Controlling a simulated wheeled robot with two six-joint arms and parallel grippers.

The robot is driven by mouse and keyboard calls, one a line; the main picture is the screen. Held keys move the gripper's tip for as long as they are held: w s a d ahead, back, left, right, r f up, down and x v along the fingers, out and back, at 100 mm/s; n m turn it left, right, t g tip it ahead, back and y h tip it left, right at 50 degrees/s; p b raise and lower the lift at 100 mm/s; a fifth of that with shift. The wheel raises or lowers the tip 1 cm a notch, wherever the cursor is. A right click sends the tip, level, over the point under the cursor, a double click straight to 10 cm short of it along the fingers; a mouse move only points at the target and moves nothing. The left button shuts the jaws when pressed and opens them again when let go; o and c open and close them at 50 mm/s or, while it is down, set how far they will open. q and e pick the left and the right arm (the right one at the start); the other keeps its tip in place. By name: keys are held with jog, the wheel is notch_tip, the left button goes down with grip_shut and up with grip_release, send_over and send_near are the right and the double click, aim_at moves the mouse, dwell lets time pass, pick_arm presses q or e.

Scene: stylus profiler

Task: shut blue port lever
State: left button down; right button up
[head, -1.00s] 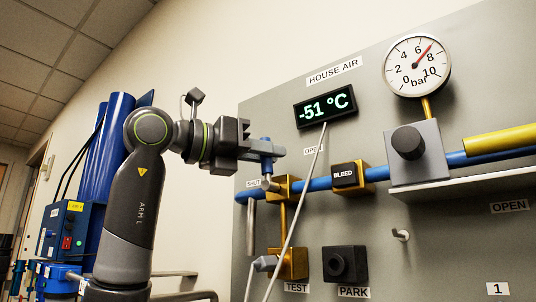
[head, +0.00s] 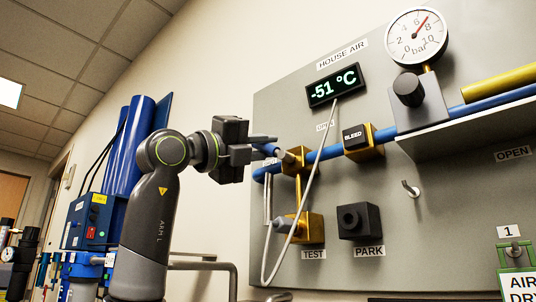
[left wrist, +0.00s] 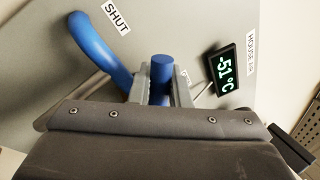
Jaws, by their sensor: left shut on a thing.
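The blue port lever (head: 271,149) is on a brass valve block on the blue pipe of the grey panel. My left gripper (head: 264,147) is closed around the lever's blue grip, left of the valve pivot in the head view. In the left wrist view the blue grip (left wrist: 161,78) stands between the two grey fingers (left wrist: 160,85). The SHUT label (left wrist: 116,17) shows up left of the grip there. The OPEN label (head: 325,126) is up right of the valve in the head view, partly covered by the white cable. My right gripper is not in view.
A display (head: 337,86) reads -51 °C, with a white cable (head: 318,170) hanging across the panel from it. The BLEED block (head: 358,140) is right of the valve. The TEST valve (head: 308,228) and PARK socket (head: 358,220) are below. A pressure gauge (head: 416,37) is top right.

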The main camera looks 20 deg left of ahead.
pick_arm(q)
jog(key=shift+w+a+f+n+t+y+b, duration=0.15)
jog(key=shift+f+n+t+y+b, duration=0.45)
jog(key=shift+n+b, duration=0.75)
jog(key=shift+a+f+n+t+y+b, duration=0.15)
jog(key=shift+f+n+t+y+b, duration=0.5)
jog(key=shift+n, duration=1.2)
jog(key=shift+w+a+f+n+t+y+b, duration=0.15)
jog(key=shift+f+n+t+y+b, duration=0.2)
jog(key=shift+n+y+b, duration=0.75)
jog(key=shift+f+n+h, duration=0.1)
jog(key=shift+n+h, duration=0.15)
jog(key=shift+n, duration=0.35)
jog(key=c, duration=1.4)
grip_release()
jog(key=shift+s, duration=0.1)
jog(key=b+v, duration=0.6)
jog(key=v, duration=1.1)
jog(key=shift+s+b, duration=0.25)
jog(key=shift+b, duration=0.15)
